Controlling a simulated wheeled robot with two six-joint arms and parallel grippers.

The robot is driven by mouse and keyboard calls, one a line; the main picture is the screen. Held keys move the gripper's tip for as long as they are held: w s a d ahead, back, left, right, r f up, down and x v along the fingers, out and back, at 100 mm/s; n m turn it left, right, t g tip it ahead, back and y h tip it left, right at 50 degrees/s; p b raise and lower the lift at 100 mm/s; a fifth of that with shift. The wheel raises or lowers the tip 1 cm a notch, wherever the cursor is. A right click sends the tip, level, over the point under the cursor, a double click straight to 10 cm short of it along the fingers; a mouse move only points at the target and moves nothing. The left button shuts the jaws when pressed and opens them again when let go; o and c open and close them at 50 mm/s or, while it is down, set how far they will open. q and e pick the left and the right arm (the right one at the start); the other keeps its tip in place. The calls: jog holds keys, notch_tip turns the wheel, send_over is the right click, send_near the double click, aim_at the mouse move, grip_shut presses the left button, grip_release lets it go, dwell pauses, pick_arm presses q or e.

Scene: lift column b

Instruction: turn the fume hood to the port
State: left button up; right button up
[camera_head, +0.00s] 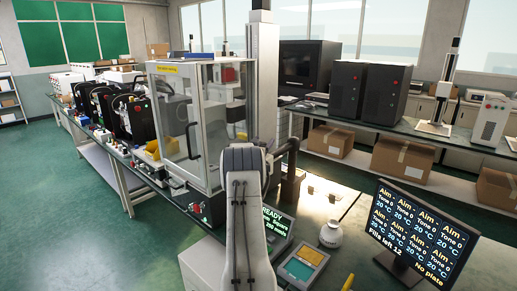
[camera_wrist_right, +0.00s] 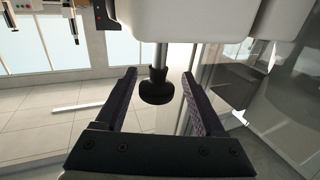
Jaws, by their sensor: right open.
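A tall clear-walled cabinet (camera_head: 184,121) with a metal frame and a yellow label stands on the bench, left of centre in the head view; it looks like the fume hood. I cannot make out which part is the port. My right arm rises in front of its right side in the head view, and its gripper is hard to make out there. In the right wrist view my right gripper (camera_wrist_right: 158,76) is open, with a finger on either side of a black round knob (camera_wrist_right: 156,92) on a short rod. I cannot tell whether they touch it. My left gripper is not in view.
A monitor (camera_head: 413,232), a small screen reading READY (camera_head: 274,225), a coloured touch panel (camera_head: 301,264) and a white round jar (camera_head: 331,234) stand near on the right. Black machines (camera_head: 110,110) line the left bench. Green floor (camera_head: 75,215) is open at the left.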

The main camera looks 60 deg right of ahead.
jog(key=b+v, duration=0.3)
jog(key=v, duration=0.6)
jog(key=shift+a, duration=0.2)
